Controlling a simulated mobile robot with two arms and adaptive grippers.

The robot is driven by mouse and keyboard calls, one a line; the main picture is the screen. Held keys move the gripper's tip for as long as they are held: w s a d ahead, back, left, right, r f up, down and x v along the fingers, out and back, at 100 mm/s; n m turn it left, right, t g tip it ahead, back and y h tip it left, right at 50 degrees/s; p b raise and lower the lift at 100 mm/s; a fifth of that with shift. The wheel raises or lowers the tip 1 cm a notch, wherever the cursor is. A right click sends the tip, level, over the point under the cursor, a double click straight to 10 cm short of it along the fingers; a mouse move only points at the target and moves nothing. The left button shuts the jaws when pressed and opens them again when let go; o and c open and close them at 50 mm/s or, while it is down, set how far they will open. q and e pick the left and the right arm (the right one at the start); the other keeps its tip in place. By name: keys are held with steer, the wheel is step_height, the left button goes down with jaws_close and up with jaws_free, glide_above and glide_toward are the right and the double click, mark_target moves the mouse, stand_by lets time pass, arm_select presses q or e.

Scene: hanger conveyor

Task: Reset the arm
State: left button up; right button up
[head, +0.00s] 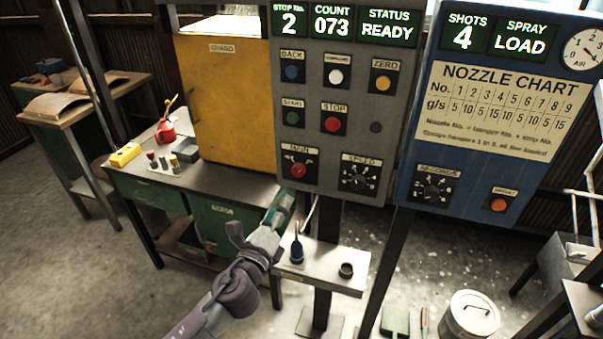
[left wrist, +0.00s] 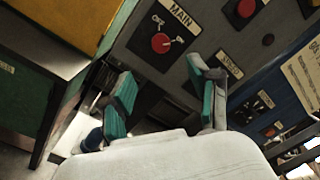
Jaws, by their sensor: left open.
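My left arm comes in from the bottom of the head view. Its left gripper (head: 281,207) is just below the grey control panel (head: 318,130), near the red MAIN knob (head: 298,170). In the left wrist view the gripper (left wrist: 165,100) has its two teal-padded fingers spread apart with nothing between them. The MAIN knob (left wrist: 161,43) shows beyond the fingers, apart from them. My right gripper is in neither view.
A small shelf (head: 325,268) below the panel holds a blue-handled tool (head: 297,248) and a dark ring (head: 346,270). A blue spray panel (head: 480,150) stands right. A green workbench (head: 190,185) stands left. A lidded can (head: 470,314) is on the floor.

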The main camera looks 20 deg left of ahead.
arm_select(q)
steer(key=shift+f, duration=0.1)
steer(key=s+a+f+n+g+y, duration=0.1)
steer(key=s+a+f+n+g, duration=0.15)
steer(key=f, duration=0.85)
steer(key=s+a+f+n+g, duration=0.1)
steer(key=f+n+g, duration=0.25)
steer(key=f, duration=0.85)
steer(key=s+a+f+n+g, duration=0.1)
steer(key=s+f+n+g, duration=0.15)
steer(key=s+f, duration=0.4)
steer(key=s+a+f+n+g, duration=0.1)
steer(key=s+f+n, duration=0.25)
steer(key=f, duration=0.55)
steer(key=s+f+n+g, duration=0.2)
steer(key=s+f, duration=0.4)
steer(key=s, duration=0.5)
steer(key=s+d+f+n+g, duration=0.1)
steer(key=s+f+n+g, duration=0.2)
steer(key=s, duration=0.9)
steer(key=s+d+f+n+g, duration=0.1)
steer(key=s+f+n+g, duration=0.2)
steer(key=s+f+n, duration=0.3)
steer(key=s+f, duration=0.3)
steer(key=s, duration=0.3)
steer(key=shift+d, duration=0.2)
